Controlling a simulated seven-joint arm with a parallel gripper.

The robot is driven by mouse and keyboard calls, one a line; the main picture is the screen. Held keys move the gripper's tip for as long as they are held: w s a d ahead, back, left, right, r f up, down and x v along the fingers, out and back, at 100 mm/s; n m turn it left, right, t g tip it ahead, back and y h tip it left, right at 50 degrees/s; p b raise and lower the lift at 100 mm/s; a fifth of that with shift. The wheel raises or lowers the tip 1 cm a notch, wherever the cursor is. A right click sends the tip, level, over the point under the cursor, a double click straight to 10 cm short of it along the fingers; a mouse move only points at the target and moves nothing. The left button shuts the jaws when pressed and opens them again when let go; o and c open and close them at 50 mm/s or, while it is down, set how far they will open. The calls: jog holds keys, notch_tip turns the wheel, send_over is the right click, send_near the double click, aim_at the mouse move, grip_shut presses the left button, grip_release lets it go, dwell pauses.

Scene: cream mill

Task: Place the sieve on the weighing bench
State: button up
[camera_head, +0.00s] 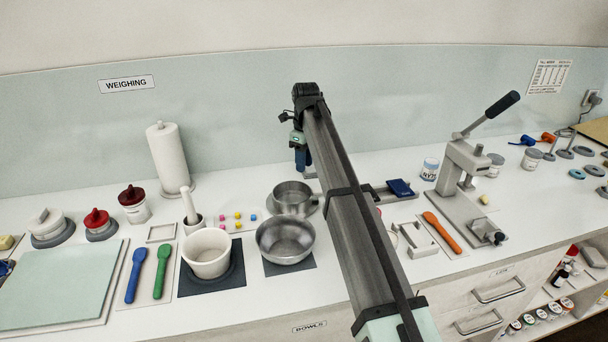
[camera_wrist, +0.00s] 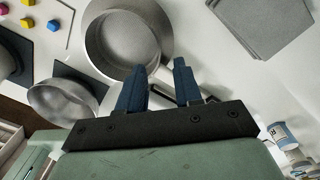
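A round, grey metal vessel (camera_head: 293,197), which looks like the sieve, stands on the white counter behind a metal bowl (camera_head: 285,239). I cannot make out a mesh. In the wrist view the same round vessel (camera_wrist: 128,38) is just ahead of my fingers. My gripper (camera_head: 304,160) is above the counter near it, fingers pointing down. A WEIGHING sign (camera_head: 126,84) hangs on the back wall at left, over the left part of the counter (camera_head: 110,205).
A mortar (camera_head: 207,252) and paper roll (camera_head: 167,158) stand left of the vessel. Small coloured cubes (camera_head: 238,217) lie beside it. A lever press (camera_head: 465,180) stands at right. A pale green board (camera_head: 60,285) lies at far left. My arm hides part of the middle counter.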

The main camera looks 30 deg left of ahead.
jog(key=shift+r, duration=1.85)
jog(key=shift+r, duration=0.1)
dwell(0.5)
